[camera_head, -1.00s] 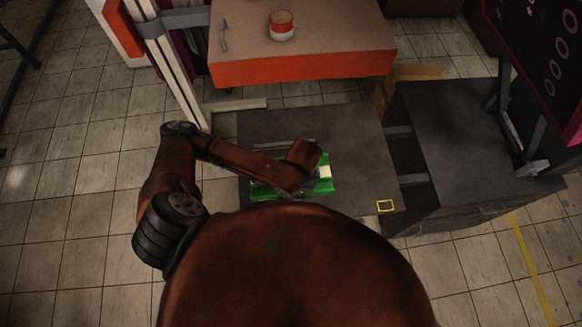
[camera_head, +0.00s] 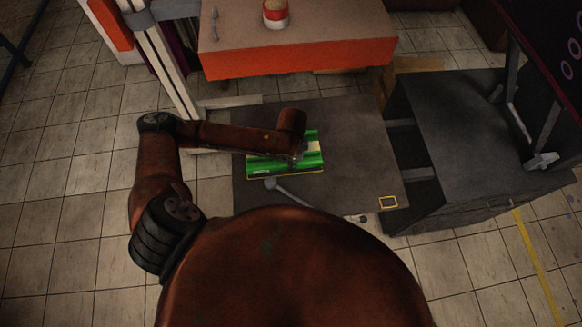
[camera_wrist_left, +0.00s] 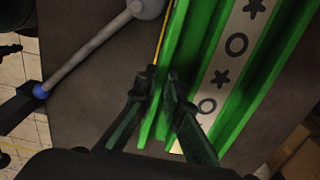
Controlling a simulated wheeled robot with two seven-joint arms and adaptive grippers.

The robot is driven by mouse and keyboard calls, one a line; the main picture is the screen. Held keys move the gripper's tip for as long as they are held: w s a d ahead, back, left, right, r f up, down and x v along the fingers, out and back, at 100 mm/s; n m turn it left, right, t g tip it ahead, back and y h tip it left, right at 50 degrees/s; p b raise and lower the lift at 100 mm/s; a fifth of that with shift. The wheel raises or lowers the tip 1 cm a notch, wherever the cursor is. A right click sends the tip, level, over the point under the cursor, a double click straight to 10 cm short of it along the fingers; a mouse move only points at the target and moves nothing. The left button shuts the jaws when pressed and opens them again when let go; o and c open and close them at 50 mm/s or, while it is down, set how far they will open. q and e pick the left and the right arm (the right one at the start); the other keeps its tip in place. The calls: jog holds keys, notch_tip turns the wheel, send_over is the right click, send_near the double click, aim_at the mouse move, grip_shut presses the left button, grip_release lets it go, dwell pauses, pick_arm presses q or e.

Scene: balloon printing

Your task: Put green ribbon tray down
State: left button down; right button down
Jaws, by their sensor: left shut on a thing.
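The green ribbon tray (camera_head: 262,167) is over the dark table (camera_head: 345,130), near its left side. In the left wrist view the tray (camera_wrist_left: 192,35) is a long green channel with a pale strip printed with dark stars and rings. My left gripper (camera_head: 298,158) is at the tray's right part in the head view, its fingers partly hidden by the arm. In the left wrist view the left gripper (camera_wrist_left: 164,85) is shut on the tray's near edge. A yellow line runs along the tray's edge. I cannot tell whether the tray touches the table. My right gripper is not in view.
A grey lever (camera_head: 290,190) with a round end lies close to the tray's near side. A dark cabinet (camera_head: 450,130) stands right, and an orange-fronted table (camera_head: 300,58) stands behind. The table right of the tray is clear.

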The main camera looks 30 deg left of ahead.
pick_arm(q)
notch_tip(320, 180, down, 3)
jog(key=shift+w+f, duration=0.1)
jog(key=shift+f, duration=0.05)
jog(key=c, duration=2)
grip_release()
jog(key=shift+c, duration=0.2)
